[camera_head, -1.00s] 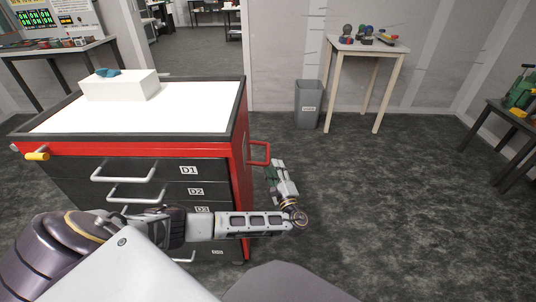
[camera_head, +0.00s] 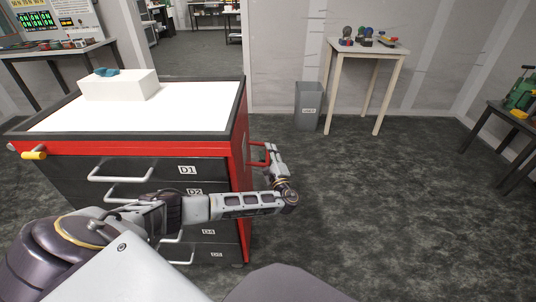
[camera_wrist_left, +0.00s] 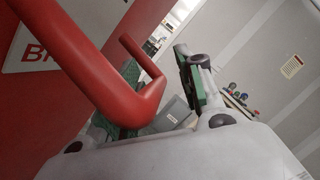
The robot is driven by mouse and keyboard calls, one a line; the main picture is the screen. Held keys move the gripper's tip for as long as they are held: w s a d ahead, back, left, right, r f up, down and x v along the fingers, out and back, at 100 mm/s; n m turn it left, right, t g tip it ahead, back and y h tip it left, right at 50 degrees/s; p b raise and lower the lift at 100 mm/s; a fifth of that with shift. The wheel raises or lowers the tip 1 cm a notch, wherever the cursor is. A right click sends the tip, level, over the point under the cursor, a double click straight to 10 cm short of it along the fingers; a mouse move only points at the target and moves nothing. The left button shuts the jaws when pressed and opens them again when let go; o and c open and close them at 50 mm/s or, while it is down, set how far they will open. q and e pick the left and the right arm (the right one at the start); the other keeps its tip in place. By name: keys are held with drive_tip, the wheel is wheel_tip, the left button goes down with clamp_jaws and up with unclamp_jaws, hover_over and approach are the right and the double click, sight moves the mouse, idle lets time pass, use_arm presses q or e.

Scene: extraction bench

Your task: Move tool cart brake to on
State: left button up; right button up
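The tool cart (camera_head: 239,160) is red and dark grey with a white top. A red bent bar (camera_head: 258,148) sticks out of its right side. In the left wrist view the bar (camera_wrist_left: 88,75) is large and close, beside a white label (camera_wrist_left: 45,45) whose visible letters start with "B"; the rest is hidden by the bar. My left gripper (camera_head: 272,152) is at the outer end of the bar. Its green-padded fingers (camera_wrist_left: 160,80) look spread apart, with the bar's bent end in front of and between them; contact is unclear. My right gripper is out of view.
A yellow-tipped lever (camera_head: 34,155) is at the cart's left front corner. A white box (camera_head: 118,86) stands on the cart top. A grey bin (camera_head: 308,105) and a light table (camera_head: 368,48) stand behind, right. The floor right of the cart is clear.

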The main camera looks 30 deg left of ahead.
use_arm(q)
clamp_jaws()
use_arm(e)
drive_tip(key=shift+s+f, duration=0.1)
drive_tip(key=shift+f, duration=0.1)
use_arm(q)
drive_tip(key=shift+f+m, duration=0.3)
drive_tip(key=shift+m, duration=0.2)
drive_tip(key=shift+f+m+t+p, duration=0.25)
drive_tip(key=shift+m+t+p, duration=0.05)
drive_tip(key=shift+m+t, duration=0.1)
drive_tip(key=m, duration=0.1)
drive_tip(key=f+m+t, duration=0.1)
drive_tip(key=f+m, duration=0.1)
drive_tip(key=m, duration=0.1)
drive_tip(key=shift+s+a+f+t+p, duration=0.15)
drive_tip(key=shift+s+a+t+p, duration=0.15)
drive_tip(key=shift+p, duration=0.1)
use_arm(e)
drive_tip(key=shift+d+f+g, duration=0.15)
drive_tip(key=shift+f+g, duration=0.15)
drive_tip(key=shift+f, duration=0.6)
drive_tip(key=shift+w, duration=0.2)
